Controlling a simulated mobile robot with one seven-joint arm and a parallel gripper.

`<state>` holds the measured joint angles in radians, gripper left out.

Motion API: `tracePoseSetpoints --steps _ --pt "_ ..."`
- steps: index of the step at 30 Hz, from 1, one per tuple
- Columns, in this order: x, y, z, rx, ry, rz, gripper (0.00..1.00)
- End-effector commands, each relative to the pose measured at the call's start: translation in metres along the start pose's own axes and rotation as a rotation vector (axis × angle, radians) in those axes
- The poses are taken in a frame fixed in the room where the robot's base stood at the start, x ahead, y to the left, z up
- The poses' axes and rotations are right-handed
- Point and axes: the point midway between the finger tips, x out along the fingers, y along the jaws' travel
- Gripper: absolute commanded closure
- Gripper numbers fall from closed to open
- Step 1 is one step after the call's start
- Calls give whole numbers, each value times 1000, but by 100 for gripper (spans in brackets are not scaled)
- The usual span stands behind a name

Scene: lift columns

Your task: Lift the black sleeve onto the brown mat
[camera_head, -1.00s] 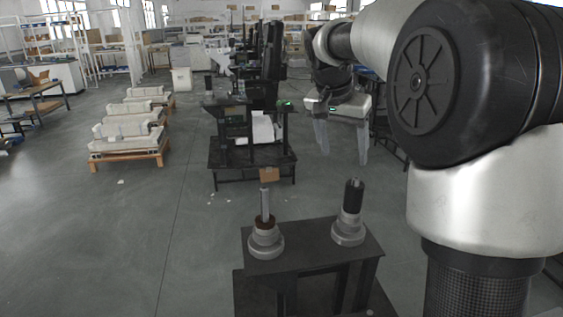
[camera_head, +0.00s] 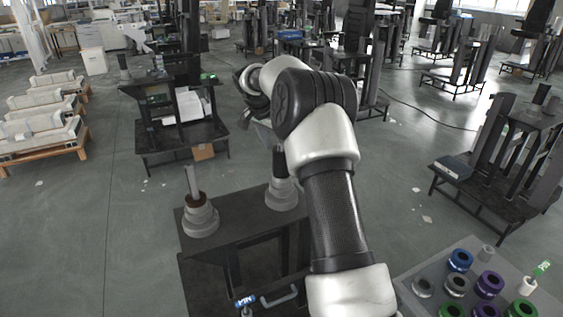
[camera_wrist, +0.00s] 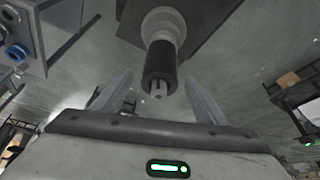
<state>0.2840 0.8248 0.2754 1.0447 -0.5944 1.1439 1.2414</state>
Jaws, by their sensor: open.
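The black sleeve (camera_head: 279,163) stands upright around a post on the right grey stepped base of the dark stand. In the wrist view the sleeve (camera_wrist: 160,64) lies between the fingers, with the post's pale tip showing at its end. My gripper (camera_wrist: 160,78) is open, one finger to each side of the sleeve; I see no contact. In the head view my gripper (camera_head: 268,138) is at the sleeve's upper part, partly hidden by my arm.
The dark stand (camera_head: 235,217) carries both bases. A grey tray (camera_head: 408,280) with several coloured rings is at the lower right. A dark workbench (camera_head: 180,137) stands behind the stand. Open floor lies to the left.

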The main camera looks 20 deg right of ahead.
Motion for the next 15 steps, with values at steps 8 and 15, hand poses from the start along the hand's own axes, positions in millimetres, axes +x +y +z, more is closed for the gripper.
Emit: tracePoseSetpoints --steps 8,15 --pt "22 0 -2 0 0 1 33" --pt "56 0 -9 0 -2 1 33"
